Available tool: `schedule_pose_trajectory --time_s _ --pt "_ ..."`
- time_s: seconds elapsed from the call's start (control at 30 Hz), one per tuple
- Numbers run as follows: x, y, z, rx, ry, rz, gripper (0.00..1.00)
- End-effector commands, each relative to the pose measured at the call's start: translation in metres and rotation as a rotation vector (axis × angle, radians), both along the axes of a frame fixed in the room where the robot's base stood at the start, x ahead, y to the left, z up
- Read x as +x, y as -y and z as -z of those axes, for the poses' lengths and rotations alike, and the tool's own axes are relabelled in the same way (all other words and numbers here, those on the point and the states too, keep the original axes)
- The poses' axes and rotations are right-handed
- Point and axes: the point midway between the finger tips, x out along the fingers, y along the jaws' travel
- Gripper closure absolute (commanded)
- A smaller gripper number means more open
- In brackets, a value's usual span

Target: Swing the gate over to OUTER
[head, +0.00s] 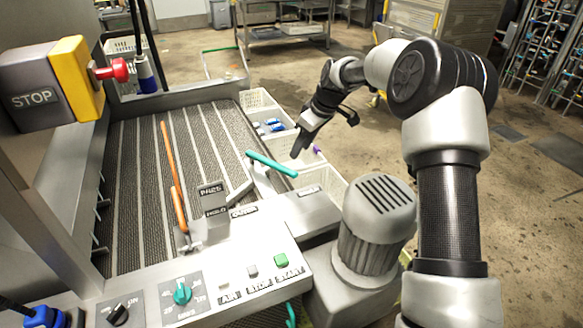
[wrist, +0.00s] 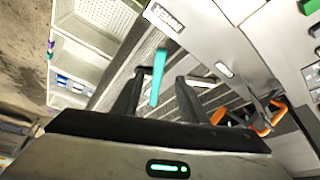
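A teal bar (head: 271,163), which looks like the gate's handle, sticks out over the right edge of the slatted conveyor on a grey arm (head: 240,192). Small labels stand by it, one on the plate below (head: 244,211) and one on the box to the right (head: 309,191); I cannot read surely which is OUTER. My gripper (head: 322,136) is open, just above and right of the bar's free end. In the wrist view the teal bar (wrist: 158,76) shows between the two spread fingers (wrist: 158,95); I see no contact, and its depth between them is unclear.
White bins (head: 270,125) line the conveyor's right side. A motor (head: 375,225) stands at the lower right. A panel with a green knob (head: 182,293) and buttons is in front. A red-tipped STOP box (head: 75,80) hangs upper left.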

Motion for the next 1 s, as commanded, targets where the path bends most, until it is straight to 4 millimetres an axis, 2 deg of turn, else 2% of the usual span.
schedule_pose_trajectory --time_s 0.03,0.2,0.43,0.6,0.93,1.0 --pt "0.002 -0.004 0.012 0.001 -0.003 -0.001 0.61" --pt "0.011 -0.016 0.047 0.0 -0.002 -0.001 0.61" --pt "0.02 -0.028 0.083 0.001 -0.001 0.001 0.61" --pt "0.024 -0.032 0.096 0.0 0.0 0.001 0.61" --pt "0.025 -0.033 0.099 0.0 0.002 0.002 0.61" --pt "0.025 -0.033 0.099 0.0 0.001 0.001 0.71"
